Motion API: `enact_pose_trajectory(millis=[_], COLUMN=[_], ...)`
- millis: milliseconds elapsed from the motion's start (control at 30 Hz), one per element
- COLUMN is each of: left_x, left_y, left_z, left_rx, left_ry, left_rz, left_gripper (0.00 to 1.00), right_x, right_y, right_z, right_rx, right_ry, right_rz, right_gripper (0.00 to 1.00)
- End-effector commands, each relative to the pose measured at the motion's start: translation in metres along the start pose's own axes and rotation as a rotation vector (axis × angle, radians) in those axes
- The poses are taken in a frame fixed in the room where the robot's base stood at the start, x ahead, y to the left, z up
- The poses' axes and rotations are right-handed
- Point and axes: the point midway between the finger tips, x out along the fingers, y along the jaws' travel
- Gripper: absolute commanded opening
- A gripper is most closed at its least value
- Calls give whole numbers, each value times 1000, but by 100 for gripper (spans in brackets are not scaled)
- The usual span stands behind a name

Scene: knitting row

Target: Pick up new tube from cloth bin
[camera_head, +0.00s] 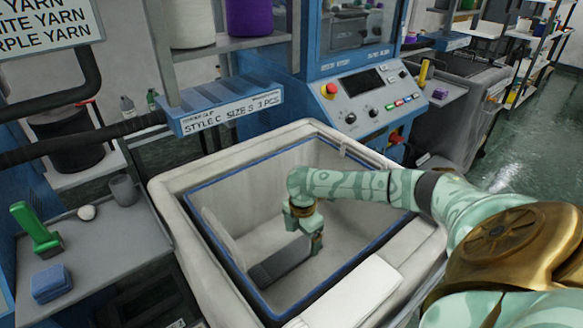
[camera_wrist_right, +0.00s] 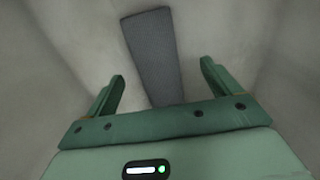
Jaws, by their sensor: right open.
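The cloth bin (camera_head: 172,215) is a large off-white box with a blue-edged opening in the middle of the head view. A dark grey knitted tube (camera_head: 272,266) lies inside it on the floor. The tube (camera_wrist_right: 153,50) also shows in the right wrist view, running away from between the fingers. My right gripper (camera_head: 306,240) reaches down into the bin, just beside and above the tube. In the wrist view the right gripper (camera_wrist_right: 158,85) is open, its two green fingers apart with nothing held. The tube's near end is hidden behind the gripper's palm. My left gripper is not visible.
A blue knitting machine with a control panel (camera_head: 366,95) stands behind the bin. A side table (camera_head: 100,250) at the left holds a green brush (camera_head: 36,228), a blue block (camera_head: 51,284) and a grey cup (camera_head: 124,190). The bin walls surround my right gripper.

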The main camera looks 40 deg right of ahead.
Motion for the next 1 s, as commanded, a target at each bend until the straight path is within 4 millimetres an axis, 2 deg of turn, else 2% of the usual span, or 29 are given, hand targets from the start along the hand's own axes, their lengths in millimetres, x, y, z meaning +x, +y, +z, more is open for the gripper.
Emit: enact_pose_trajectory(millis=[167,400,667,833,867,1000], left_x=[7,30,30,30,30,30], left_y=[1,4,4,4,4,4], left_z=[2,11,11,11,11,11], left_rx=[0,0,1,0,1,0], left_ry=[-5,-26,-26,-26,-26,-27], left_rz=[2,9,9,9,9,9], left_gripper=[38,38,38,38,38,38], right_x=[13,53,55,55,55,55], right_y=[1,5,6,6,6,6], right_z=[0,0,0,0,0,0], right_rx=[1,0,1,0,0,0], right_ry=[1,0,0,0,0,0], right_rz=[-1,-4,1,1,1,1], right_gripper=[89,89,89,45,42,41])
